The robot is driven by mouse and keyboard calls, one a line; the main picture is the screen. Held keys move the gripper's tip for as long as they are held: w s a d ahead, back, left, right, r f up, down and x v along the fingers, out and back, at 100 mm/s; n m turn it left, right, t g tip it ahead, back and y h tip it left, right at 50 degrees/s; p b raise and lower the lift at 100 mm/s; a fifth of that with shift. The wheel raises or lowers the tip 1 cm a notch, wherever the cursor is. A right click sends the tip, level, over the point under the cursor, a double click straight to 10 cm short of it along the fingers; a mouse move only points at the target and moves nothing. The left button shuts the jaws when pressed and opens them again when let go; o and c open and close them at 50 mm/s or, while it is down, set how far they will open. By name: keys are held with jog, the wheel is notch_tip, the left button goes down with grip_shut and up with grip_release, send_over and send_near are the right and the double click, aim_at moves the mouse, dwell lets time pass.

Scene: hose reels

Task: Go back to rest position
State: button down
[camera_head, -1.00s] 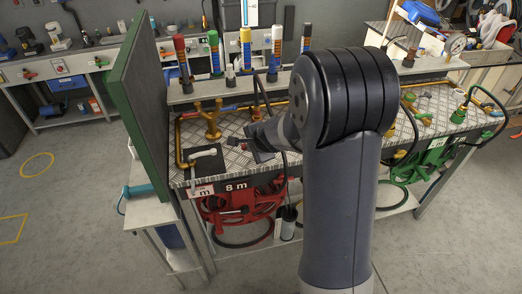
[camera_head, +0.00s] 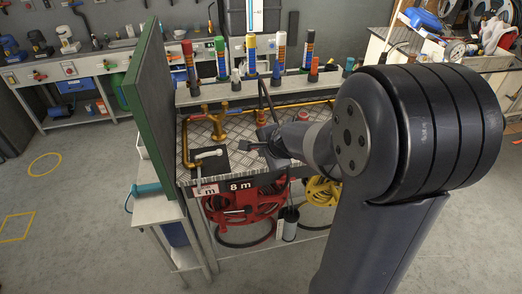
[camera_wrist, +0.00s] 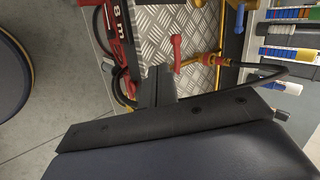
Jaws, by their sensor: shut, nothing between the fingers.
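My gripper (camera_head: 252,146) is shut and empty in the head view. It hovers over the diamond-plate bench top (camera_head: 240,128), left of my large dark arm joint. In the wrist view my gripper (camera_wrist: 160,88) shows as dark narrow fingers over the plate, with red parts and the 8 m label (camera_wrist: 118,8) nearby. My arm hides the right part of the bench in the head view.
A red hose reel (camera_head: 240,204) and a yellow coil (camera_head: 322,190) sit under the bench. A tall green-edged panel (camera_head: 157,110) stands at its left end. Coloured bottles (camera_head: 250,56) line the back shelf. Floor at left is clear.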

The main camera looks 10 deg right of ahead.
jog(key=shift+v, duration=0.75)
jog(key=shift+a, duration=0.1)
